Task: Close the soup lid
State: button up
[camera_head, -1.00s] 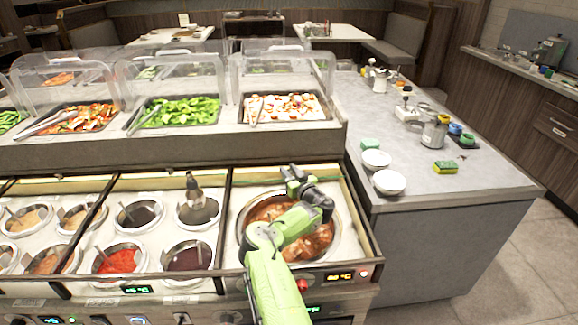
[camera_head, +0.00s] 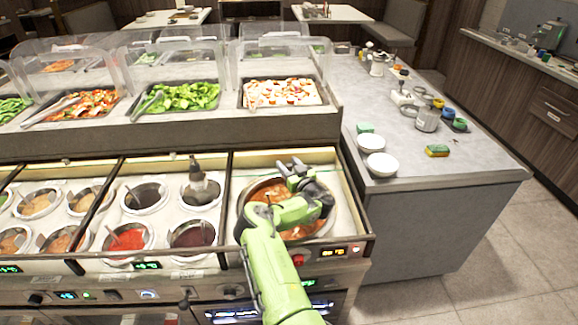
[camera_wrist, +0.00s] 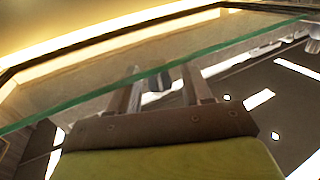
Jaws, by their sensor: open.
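The soup well (camera_head: 244,205) is a round metal pot of reddish-brown soup in the right-hand bay of the counter. My green arm reaches over it and hides part of the soup. My gripper (camera_head: 291,167) is open above the back of the pot, its dark fingers apart. In the wrist view my gripper (camera_wrist: 160,82) shows two separate fingers. A clear glass panel with a green edge, apparently the soup lid (camera_wrist: 75,70), slants across that view by the fingertips. I cannot tell whether they touch it. In the head view the lid is hard to make out.
Food trays under clear guards (camera_head: 110,75) stand behind. A grey side counter (camera_head: 400,150) at right holds white bowls (camera_head: 382,165) and a sponge (camera_head: 437,151).

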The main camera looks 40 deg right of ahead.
notch_tip(320, 180, up, 10)
jog(key=p, duration=0.3)
jog(key=shift+p, duration=0.35)
jog(key=shift+o, duration=0.2)
